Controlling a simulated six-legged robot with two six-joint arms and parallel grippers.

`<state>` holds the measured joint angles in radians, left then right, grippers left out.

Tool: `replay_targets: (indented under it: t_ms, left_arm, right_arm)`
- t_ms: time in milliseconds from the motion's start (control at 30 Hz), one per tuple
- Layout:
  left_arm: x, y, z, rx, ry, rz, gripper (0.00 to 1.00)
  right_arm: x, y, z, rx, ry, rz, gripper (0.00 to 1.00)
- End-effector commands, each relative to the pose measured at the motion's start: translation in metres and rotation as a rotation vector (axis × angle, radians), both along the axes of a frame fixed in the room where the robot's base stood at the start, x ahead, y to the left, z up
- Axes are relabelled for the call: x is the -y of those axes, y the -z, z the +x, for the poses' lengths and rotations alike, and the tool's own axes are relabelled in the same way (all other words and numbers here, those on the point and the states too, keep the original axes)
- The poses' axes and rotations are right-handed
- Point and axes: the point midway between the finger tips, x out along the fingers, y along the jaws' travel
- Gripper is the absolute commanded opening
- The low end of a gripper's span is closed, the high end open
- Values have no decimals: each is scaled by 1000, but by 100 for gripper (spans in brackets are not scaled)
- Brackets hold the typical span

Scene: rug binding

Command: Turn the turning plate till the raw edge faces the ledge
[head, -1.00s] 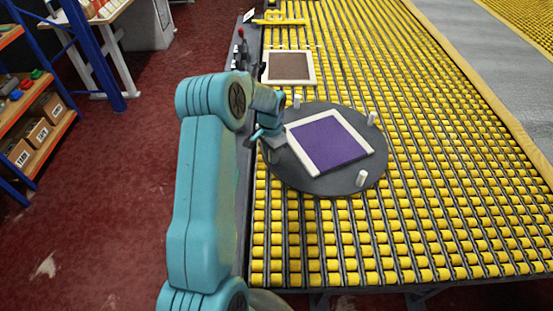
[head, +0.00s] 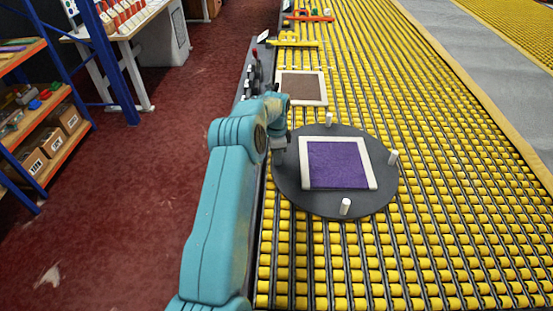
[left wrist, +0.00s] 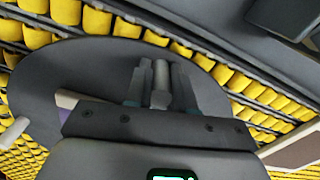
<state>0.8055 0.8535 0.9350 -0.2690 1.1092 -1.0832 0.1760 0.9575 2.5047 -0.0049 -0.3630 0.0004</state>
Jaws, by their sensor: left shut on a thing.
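The turning plate (head: 385,190), a dark grey disc with upright white pegs, lies on the yellow rollers. A purple rug (head: 337,165) with cream binding lies flat on it. Binding is plain on its left, far and right sides; purple runs almost to the near side, which looks like the raw edge. My left gripper (head: 280,148) is at the plate's left rim. In the left wrist view my left gripper (left wrist: 161,88) is shut on a grey-looking peg (left wrist: 161,82); the fingers partly hide it. My right gripper is not in view.
A dark ledge-like strip (head: 253,100) with knobs runs along the rollers' left side. A brown rug (head: 302,88) with cream edges lies beyond the plate. Yellow (head: 293,43) and orange (head: 308,17) pieces lie farther back. Rollers to the right are clear.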

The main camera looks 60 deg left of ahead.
Motion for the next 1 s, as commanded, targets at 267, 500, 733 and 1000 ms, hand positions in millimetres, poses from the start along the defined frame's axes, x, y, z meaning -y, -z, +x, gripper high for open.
replay_targets:
  t_ms: [267, 500, 733, 1000]
  left_arm:
    - [-4, -1, 5, 3, 29, -1, 0]
    - [-5, -1, 5, 2, 34, -2, 0]
    - [-5, -1, 5, 2, 34, -2, 36]
    - [-5, 0, 4, 1, 33, -1, 48]
  right_arm:
    - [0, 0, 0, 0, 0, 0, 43]
    - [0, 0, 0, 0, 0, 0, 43]
    - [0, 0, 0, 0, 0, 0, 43]
    - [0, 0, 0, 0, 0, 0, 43]
